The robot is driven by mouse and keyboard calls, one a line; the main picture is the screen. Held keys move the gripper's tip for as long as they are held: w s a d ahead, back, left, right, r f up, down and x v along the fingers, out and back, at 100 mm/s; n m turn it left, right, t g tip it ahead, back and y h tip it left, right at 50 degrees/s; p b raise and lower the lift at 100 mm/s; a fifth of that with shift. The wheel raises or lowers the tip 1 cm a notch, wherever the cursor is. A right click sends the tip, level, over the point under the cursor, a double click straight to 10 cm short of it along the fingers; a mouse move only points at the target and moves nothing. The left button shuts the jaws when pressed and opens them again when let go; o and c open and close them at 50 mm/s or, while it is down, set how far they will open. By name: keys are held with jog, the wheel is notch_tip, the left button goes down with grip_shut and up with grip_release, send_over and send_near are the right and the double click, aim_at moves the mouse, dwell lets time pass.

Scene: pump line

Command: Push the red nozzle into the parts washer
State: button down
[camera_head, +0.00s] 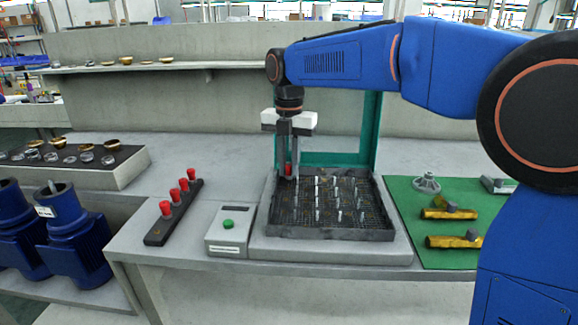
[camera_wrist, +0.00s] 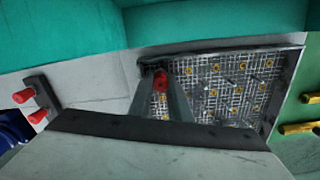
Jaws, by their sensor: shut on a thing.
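The red nozzle (camera_head: 288,170) is between the fingers of my gripper (camera_head: 287,176), at the back left corner of the parts washer (camera_head: 330,233). In the wrist view the nozzle (camera_wrist: 160,82) shows between the two fingertips (camera_wrist: 161,76), over the washer's mesh (camera_wrist: 220,70). My gripper is shut on it and points down. The washer is a dark-rimmed tray with a wire mesh floor and several upright metal pins. The fingers hide the nozzle's lower end, so I cannot tell whether it touches a pin or the mesh.
A dark rack (camera_head: 175,212) with several red nozzles stands at the left. A grey box with a green button (camera_head: 228,224) stands next to the washer. A green mat (camera_head: 430,235) with brass parts lies at the right. A green frame (camera_head: 345,159) rises behind the washer.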

jog(key=shift+f, duration=0.3)
dwell(0.5)
jog(key=c, duration=1.6)
grip_release()
jog(key=shift+o, duration=0.2)
jog(key=shift+r, duration=0.1)
jog(key=shift+r, duration=0.75)
jog(key=shift+a+r, duration=0.2)
jog(key=shift+r, duration=0.6)
jog(key=shift+d+r, duration=0.2)
jog(key=shift+r, duration=1.15)
jog(key=shift+r, duration=0.1)
